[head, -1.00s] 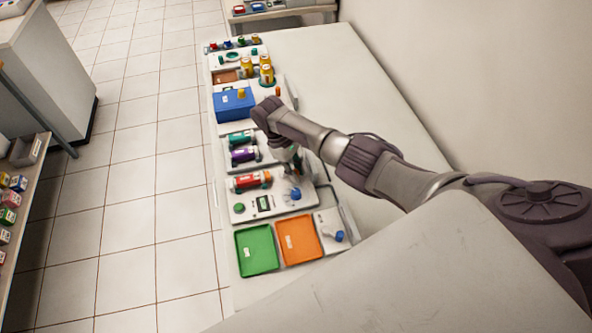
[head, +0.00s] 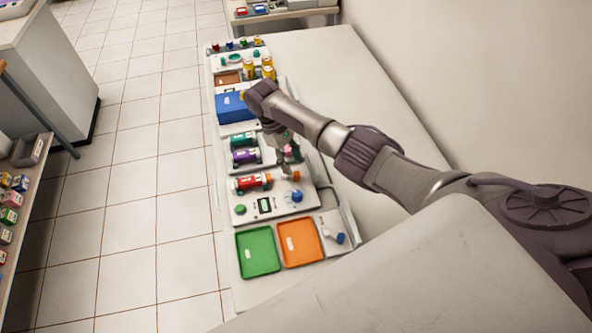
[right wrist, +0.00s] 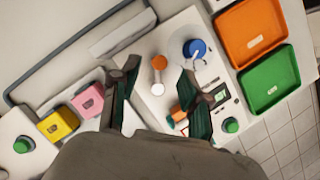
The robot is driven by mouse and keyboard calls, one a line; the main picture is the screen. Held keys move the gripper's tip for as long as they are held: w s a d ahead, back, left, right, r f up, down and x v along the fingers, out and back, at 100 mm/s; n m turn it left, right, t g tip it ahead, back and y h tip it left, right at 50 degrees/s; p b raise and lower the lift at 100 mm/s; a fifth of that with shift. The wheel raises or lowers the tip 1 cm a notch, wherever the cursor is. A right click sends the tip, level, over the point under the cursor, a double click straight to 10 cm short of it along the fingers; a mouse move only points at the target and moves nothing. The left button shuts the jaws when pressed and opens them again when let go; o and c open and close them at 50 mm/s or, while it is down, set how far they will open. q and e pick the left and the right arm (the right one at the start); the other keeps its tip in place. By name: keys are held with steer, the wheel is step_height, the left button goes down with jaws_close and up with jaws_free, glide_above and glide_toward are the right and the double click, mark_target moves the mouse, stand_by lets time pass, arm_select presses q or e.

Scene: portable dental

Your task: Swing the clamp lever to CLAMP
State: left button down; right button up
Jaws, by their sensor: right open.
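A short lever with an orange knob (head: 296,175) stands on the white device panel (head: 276,206). In the right wrist view the orange knob (right wrist: 158,61) and a round white part (right wrist: 158,88) lie between my fingers' outlines. No CLAMP marking is readable. My right gripper (head: 290,165) is over the panel beside the knob; in its wrist view the two fingers (right wrist: 158,76) are spread apart with nothing held. I cannot tell its height above the knob. A red-labelled cylinder (head: 253,182) lies left of the knob. My left gripper is not in view.
A blue dial (head: 296,195) is close to the knob. Green (head: 257,272) and orange (head: 280,242) trays are nearer. Green and purple tubes (head: 245,156) and a blue box (head: 234,110) are farther. The right table surface (head: 350,75) is clear.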

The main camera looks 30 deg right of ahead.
steer(key=v, duration=0.6)
steer(key=shift+w+r, duration=0.2)
steer(key=shift+r, duration=0.1)
steer(key=shift+a, duration=0.15)
